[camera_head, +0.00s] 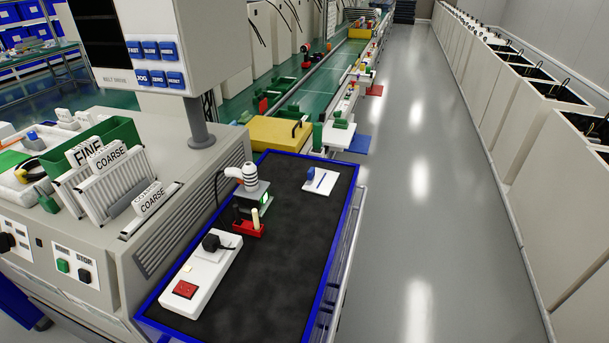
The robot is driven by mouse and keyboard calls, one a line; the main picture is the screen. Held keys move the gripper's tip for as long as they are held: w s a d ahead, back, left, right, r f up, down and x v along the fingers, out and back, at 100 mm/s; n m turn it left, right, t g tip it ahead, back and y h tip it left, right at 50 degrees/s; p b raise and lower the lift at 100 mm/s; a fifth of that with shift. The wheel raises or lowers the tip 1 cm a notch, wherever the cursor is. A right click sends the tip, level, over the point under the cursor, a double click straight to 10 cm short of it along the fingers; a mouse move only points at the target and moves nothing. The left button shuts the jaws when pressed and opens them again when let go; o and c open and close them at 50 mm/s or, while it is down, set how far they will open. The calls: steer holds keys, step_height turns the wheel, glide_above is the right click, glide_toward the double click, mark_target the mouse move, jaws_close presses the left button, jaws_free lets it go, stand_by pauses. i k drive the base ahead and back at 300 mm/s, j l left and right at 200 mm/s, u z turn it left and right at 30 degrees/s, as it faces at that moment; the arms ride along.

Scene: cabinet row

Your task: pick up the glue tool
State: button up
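A black-topped table with a blue rim (341,215) stands in the middle of the view. A small upright device with a black-and-white ribbed body (250,173) and an orange part on its left stands near the table's left edge. It looks like the glue tool, but it is too small to be sure. It is at a grey block with a green light (265,197). Just in front is a red holder (248,230) with a pale stick (255,217) upright in it. My gripper is not in view.
A white power strip (203,275) with a red switch and black plug lies at the table's front left. A white card with a blue item (318,181) lies at back right. A grey machine (175,225) borders the left. The table's front right and the aisle (415,190) are clear.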

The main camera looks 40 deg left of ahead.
mark_target(250, 188)
steer(key=i+l, duration=0.15)
steer(key=i, duration=0.25)
steer(key=i+l, duration=0.2)
steer(key=i, duration=0.15)
steer(key=i+u, duration=0.3)
steer(key=u, duration=0.2)
steer(key=i+u, duration=0.25)
steer(key=u, duration=0.25)
steer(key=i+l+u, duration=0.2)
steer(key=u, duration=0.25)
steer(key=i+l+u, duration=0.1)
steer(key=u, duration=0.4)
steer(key=i+l+u, duration=0.25)
steer(key=u, duration=0.25)
steer(key=i+l+u, duration=0.2)
steer(key=u, duration=0.3)
steer(key=i+l+u, duration=0.1)
steer(key=l+u, duration=1.15)
steer(key=i+l, duration=0.05)
steer(key=l, duration=0.05)
